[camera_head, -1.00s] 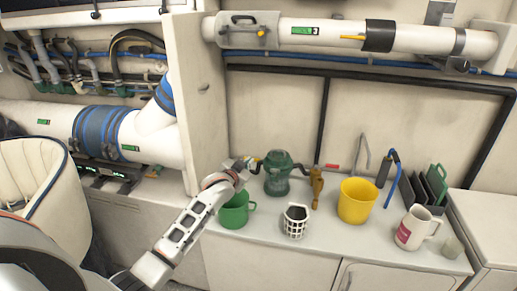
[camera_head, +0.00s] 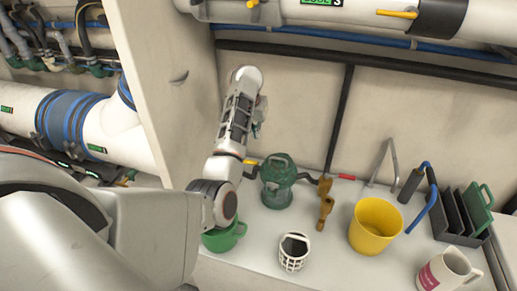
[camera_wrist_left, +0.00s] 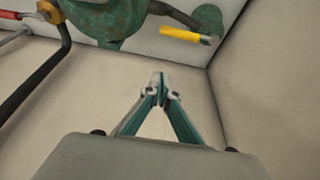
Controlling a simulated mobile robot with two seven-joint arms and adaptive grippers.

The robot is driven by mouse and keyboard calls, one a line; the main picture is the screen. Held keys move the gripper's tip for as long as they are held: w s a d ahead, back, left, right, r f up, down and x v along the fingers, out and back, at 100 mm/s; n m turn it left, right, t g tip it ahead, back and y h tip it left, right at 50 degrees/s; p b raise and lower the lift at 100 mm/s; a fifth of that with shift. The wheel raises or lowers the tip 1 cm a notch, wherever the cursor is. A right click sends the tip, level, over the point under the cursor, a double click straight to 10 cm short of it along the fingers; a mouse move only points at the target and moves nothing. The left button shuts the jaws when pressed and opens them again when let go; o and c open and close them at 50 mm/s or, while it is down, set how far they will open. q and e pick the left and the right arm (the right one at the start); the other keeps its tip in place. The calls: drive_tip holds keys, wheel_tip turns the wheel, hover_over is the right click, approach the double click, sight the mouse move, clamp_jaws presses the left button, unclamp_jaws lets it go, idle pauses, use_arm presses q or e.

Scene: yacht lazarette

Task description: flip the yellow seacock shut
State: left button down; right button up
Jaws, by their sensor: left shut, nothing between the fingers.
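The yellow seacock's handle (camera_head: 250,162) shows just left of the green strainer in the head view, partly crowded by my arm. In the left wrist view the yellow handle (camera_wrist_left: 180,35) lies near level, and its end meets a round green fitting (camera_wrist_left: 208,20) by the wall corner. My left gripper (camera_head: 257,133) is small and partly hidden behind its wrist in the head view, above the handle. In the left wrist view its teal fingers (camera_wrist_left: 160,78) meet at the tips, empty and apart from the handle. My right gripper is out of view.
The green strainer (camera_head: 278,182) stands beside the handle. A red handle (camera_head: 347,177) lies to its right. A green mug (camera_head: 224,236), white basket cup (camera_head: 294,252) and yellow bucket (camera_head: 375,227) stand on the counter. A white pipe (camera_head: 350,12) runs overhead with other yellow handles.

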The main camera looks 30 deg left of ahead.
use_arm(q)
wheel_tip(320, 180, down, 10)
drive_tip(key=shift+s, duration=0.45)
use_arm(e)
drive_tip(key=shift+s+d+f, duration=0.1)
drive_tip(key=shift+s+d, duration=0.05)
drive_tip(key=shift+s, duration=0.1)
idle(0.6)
use_arm(q)
drive_tip(key=shift+w, duration=0.1)
